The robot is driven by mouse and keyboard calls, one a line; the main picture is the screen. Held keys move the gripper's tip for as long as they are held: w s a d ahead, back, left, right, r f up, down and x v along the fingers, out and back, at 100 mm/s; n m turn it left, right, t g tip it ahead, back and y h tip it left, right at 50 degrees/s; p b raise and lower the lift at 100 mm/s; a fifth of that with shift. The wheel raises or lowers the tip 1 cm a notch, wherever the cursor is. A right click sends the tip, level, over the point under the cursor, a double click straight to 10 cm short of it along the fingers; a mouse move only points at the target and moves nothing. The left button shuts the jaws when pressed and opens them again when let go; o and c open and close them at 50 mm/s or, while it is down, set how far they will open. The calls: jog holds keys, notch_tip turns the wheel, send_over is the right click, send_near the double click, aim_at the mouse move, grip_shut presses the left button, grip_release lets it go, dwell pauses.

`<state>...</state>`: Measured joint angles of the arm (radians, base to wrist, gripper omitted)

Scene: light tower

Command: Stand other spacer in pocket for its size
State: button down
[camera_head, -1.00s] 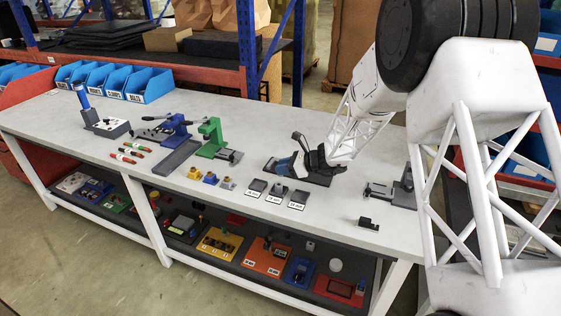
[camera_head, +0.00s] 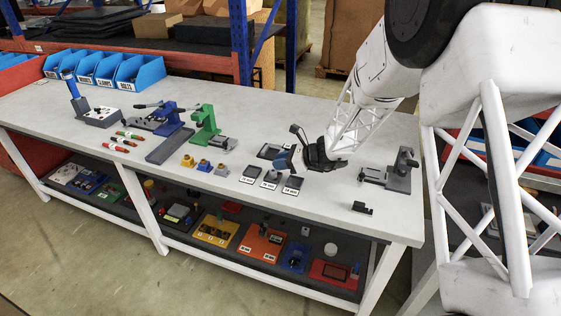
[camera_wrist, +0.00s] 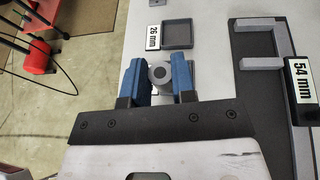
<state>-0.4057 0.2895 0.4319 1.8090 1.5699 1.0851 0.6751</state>
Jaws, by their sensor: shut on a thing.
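My gripper (camera_head: 279,166) is low over the row of small dark pockets near the front of the bench. In the wrist view its two blue fingers (camera_wrist: 160,82) are shut on a grey round spacer (camera_wrist: 161,74) with a hole in its top. The spacer looks upright. A square pocket (camera_wrist: 178,35) labelled 26 mm lies just beyond it and is empty. Part of another pocket shows behind the spacer; the fingers hide most of it. I cannot tell whether the spacer's foot is inside it. In the head view the right pocket (camera_head: 292,183) looks empty.
A dark fixture plate with raised grey bars (camera_wrist: 263,62) and a 54 mm label (camera_wrist: 301,82) lies close on the right in the wrist view. A green press (camera_head: 205,122) and small yellow and blue blocks stand left. A small black block (camera_head: 361,208) lies front right.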

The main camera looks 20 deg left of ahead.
dwell(0.4)
jog(key=s+d+m+t, duration=0.4)
jog(key=s+d+t, duration=0.1)
jog(key=s+d, duration=0.8)
jog(key=shift+d+f+m+t, duration=0.15)
jog(key=shift+d+m+t, duration=0.15)
jog(key=shift+d+m, duration=0.1)
jog(key=shift+h, duration=0.3)
send_over(297, 184)
jog(key=shift+f, duration=0.75)
jog(key=shift+f, duration=0.1)
dwell(0.3)
jog(key=shift+f, duration=1.6)
jog(key=shift+f, duration=0.2)
